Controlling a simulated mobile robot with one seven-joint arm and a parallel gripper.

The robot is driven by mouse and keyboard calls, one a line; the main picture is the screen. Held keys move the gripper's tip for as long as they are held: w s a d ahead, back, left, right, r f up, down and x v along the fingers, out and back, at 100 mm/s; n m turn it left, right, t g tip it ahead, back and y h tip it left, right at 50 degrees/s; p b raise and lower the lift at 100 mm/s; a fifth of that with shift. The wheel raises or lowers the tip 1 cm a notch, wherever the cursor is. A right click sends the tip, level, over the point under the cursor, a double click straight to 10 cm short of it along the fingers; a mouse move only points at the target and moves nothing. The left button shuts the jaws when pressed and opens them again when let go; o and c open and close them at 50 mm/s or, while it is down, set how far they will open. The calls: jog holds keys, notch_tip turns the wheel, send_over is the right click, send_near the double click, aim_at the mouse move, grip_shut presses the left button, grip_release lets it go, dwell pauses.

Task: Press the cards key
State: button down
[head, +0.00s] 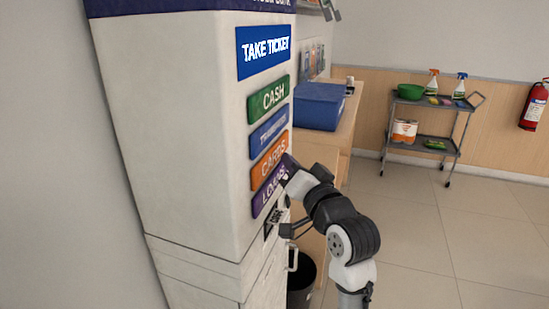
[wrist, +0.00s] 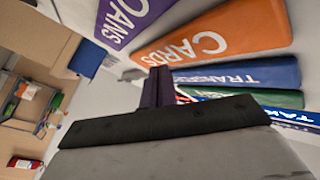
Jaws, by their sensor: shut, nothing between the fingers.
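The orange cards key (head: 268,163) is on the front of the pale ticket machine, between the blue transfers key (head: 268,135) above and the purple loans key (head: 264,197) below. In the wrist view the cards key (wrist: 225,36) spans the top middle. My gripper (head: 288,163) is shut and empty. It is at the right end of the cards key in the head view. In the wrist view my gripper's dark fingertips (wrist: 160,70) overlap the lower edge of the orange key near its first letter. I cannot tell whether they touch it.
The green cash key (head: 268,98) and a blue "Take ticket" sign (head: 263,50) are higher on the machine. A blue box (head: 320,106) stands on the counter behind. A dark bin (head: 302,280) is below. A cart (head: 425,145) stands by the wall; the floor at right is clear.

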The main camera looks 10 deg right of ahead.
jog(key=shift+s+d+b, duration=0.25)
jog(key=shift+s+d, duration=0.5)
jog(key=shift+d, duration=0.3)
jog(key=shift+s+d+b, duration=0.2)
jog(key=shift+s+d, duration=0.5)
jog(key=shift+d, duration=0.35)
